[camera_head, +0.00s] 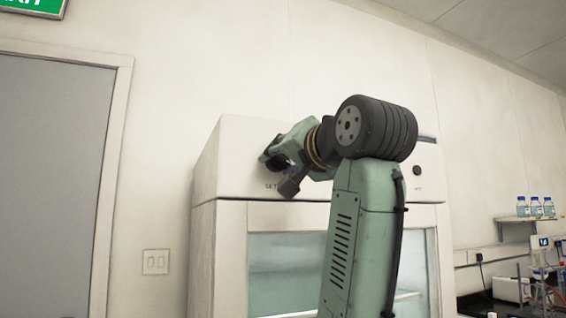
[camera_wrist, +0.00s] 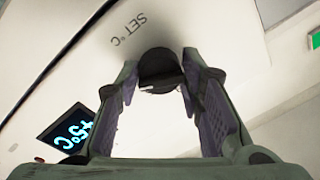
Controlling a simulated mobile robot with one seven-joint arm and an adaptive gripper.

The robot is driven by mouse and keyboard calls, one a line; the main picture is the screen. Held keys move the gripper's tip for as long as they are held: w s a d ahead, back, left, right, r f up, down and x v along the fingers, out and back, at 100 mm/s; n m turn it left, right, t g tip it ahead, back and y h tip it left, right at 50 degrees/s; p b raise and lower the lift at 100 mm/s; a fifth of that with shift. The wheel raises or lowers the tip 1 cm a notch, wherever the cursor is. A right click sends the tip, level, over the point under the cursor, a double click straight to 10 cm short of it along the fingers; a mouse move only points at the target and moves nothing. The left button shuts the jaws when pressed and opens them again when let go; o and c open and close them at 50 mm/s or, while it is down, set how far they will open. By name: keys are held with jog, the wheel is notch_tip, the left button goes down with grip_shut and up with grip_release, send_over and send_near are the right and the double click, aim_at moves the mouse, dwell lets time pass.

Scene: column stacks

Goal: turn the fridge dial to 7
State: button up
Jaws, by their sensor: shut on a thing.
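The fridge dial (camera_wrist: 158,64) is a round black knob on the white front panel, beside the printed words "SET °C". In the wrist view my gripper (camera_wrist: 161,80) has its two fingers on either side of the dial, shut on it. A small display (camera_wrist: 68,133) on the panel shows blue digits that appear to read +5 °C, tilted in the picture. In the head view my gripper (camera_head: 276,160) is up against the left part of the fridge's upper panel (camera_head: 235,160), and it hides the dial and the display there.
The fridge has a glass front (camera_head: 285,270) below the panel. A small black round part (camera_head: 417,171) sits on the panel's right. A grey door (camera_head: 45,180) stands at left. At right are a shelf with blue-capped bottles (camera_head: 535,207) and bench equipment (camera_head: 512,289).

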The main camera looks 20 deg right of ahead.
jog(key=shift+m, duration=0.5)
jog(key=o, duration=1.2)
jog(key=shift+c, duration=0.2)
jog(key=s, duration=1.2)
jog(key=shift+d+f, duration=0.35)
jog(key=shift+d, duration=0.05)
